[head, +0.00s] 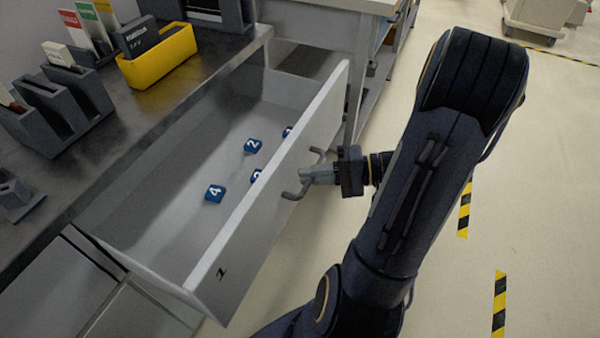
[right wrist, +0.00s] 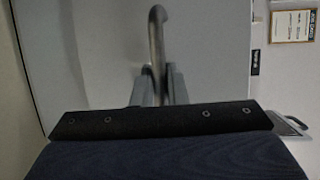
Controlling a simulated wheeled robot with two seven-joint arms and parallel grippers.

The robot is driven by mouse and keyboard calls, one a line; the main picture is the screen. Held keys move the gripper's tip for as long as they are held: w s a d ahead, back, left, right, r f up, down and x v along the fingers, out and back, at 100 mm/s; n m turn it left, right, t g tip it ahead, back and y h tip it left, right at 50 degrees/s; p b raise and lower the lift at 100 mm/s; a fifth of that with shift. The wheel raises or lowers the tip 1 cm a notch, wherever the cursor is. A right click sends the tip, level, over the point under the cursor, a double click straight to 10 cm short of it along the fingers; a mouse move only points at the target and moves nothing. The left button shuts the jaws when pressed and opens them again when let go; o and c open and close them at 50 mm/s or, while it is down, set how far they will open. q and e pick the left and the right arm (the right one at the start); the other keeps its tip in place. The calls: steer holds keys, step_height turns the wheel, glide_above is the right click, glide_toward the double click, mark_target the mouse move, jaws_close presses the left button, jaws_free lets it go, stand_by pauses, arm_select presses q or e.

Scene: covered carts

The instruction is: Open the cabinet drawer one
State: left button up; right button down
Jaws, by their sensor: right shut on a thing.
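The drawer (head: 262,215), light grey and marked with a 1 on its front, stands pulled well out from under the dark worktop. Its inside shows from above. My right gripper (head: 306,175) is shut on the drawer's bar handle (head: 290,195). In the right wrist view, the fingers (right wrist: 160,85) close around the handle (right wrist: 156,30) in front of the drawer's grey front (right wrist: 100,50). My left gripper is in neither view.
The worktop (head: 130,130) carries a yellow holder (head: 158,57) and dark stands (head: 60,105). Open floor (head: 540,190) lies to the right.

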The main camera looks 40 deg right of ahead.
steer(key=shift+s+d, duration=0.25)
steer(key=shift+s, duration=0.3)
steer(key=c, duration=1.7)
jaws_free()
steer(key=shift+c, duration=0.2)
steer(key=v, duration=0.7)
steer(key=shift+s+d, duration=0.25)
steer(key=shift+d, duration=0.05)
steer(key=shift+r, duration=0.15)
